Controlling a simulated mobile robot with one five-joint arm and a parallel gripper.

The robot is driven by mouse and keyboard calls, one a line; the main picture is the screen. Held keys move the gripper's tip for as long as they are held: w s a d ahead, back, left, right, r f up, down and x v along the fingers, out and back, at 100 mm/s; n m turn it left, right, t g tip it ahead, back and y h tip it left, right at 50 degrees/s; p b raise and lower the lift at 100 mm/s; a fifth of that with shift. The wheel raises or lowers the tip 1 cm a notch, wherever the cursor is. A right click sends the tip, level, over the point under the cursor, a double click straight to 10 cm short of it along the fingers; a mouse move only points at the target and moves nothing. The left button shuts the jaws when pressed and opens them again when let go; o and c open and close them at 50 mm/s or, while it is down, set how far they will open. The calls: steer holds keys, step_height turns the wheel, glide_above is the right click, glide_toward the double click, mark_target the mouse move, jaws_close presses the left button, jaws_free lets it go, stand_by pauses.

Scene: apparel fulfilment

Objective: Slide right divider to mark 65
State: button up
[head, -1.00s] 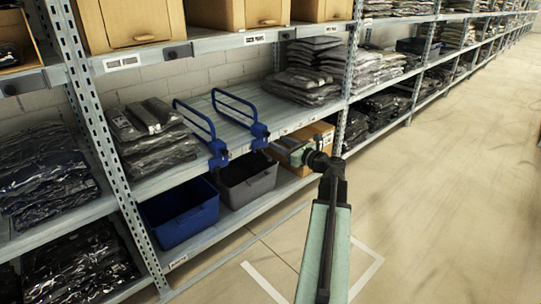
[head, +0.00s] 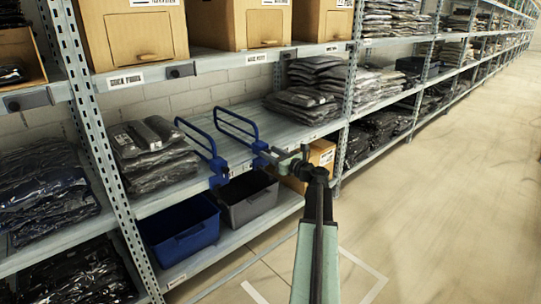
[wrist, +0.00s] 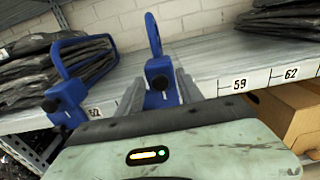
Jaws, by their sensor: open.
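The right divider (head: 237,123) is a blue hoop with a clamp block on the front edge of the middle shelf. In the wrist view its clamp block (wrist: 161,76) stands between the fingers of my gripper (wrist: 159,92). My gripper is open, with a finger on either side of the block; I cannot tell whether either touches it. In the head view my gripper (head: 272,155) is at the shelf edge by this divider. The left divider (head: 197,137) stands to its left, also in the wrist view (wrist: 66,98). Shelf-edge labels 59 (wrist: 240,84) and 62 (wrist: 291,74) show right of the block; 65 is not readable.
Dark bagged garments (head: 152,157) lie left of the dividers, and another stack (head: 303,101) lies to the right. The shelf between the right divider and that stack is bare. Below are a blue bin (head: 182,232), a grey bin (head: 247,198) and a cardboard box (head: 322,153).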

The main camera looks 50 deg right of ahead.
jaws_close()
stand_by(1.2)
